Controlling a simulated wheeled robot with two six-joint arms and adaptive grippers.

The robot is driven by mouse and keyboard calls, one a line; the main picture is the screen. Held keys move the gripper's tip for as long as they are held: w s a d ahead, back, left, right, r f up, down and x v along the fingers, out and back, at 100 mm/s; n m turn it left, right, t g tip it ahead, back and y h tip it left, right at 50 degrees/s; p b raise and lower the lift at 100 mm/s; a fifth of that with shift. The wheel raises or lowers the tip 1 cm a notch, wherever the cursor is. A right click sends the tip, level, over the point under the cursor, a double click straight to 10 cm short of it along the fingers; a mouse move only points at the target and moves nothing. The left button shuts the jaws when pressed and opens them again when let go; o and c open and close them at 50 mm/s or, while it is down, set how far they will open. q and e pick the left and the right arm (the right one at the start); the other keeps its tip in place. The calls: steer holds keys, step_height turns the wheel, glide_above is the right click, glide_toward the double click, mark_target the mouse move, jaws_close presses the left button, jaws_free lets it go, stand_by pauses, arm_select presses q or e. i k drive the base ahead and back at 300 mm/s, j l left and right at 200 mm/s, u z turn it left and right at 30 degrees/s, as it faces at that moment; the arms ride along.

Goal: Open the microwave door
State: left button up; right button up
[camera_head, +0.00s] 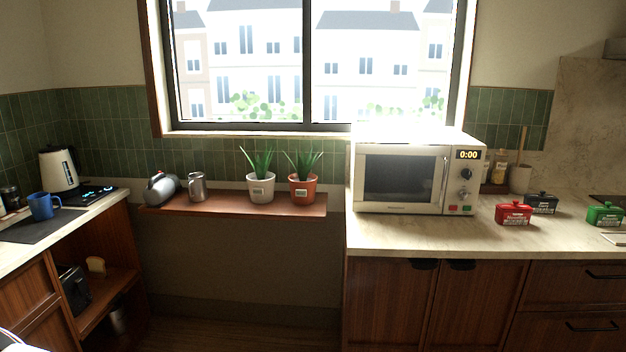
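A white microwave (402,146) stands on the light stone counter at the right of the window. Its door (399,182), with a dark glass pane, faces me and looks shut. A vertical silver handle (444,180) sits at the door's right edge, beside the control panel (465,182) with a 0:00 display, dials and red and green buttons. Neither of my grippers can be seen. A small white shape at the bottom left corner is cut off, and I cannot tell what it is.
Red (514,214), black (542,203) and green tins (605,214) stand right of the microwave. Left of it, a wooden shelf (230,206) holds two potted plants, a kettle and a metal jug. The counter strip before the microwave (410,232) is clear. Open floor lies below the shelf.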

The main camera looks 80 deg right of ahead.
mark_target(441, 151)
steer(key=k+z, duration=0.1)
steer(key=z, duration=0.4)
steer(key=l+z, duration=0.1)
steer(key=z, duration=0.4)
steer(key=k+l+z, duration=0.1)
steer(key=z, duration=0.4)
steer(key=l+z, duration=0.1)
steer(key=z, duration=0.35)
steer(key=l+z, duration=0.1)
steer(key=z, duration=1.95)
steer(key=k+l, duration=0.05)
steer(key=l, duration=0.05)
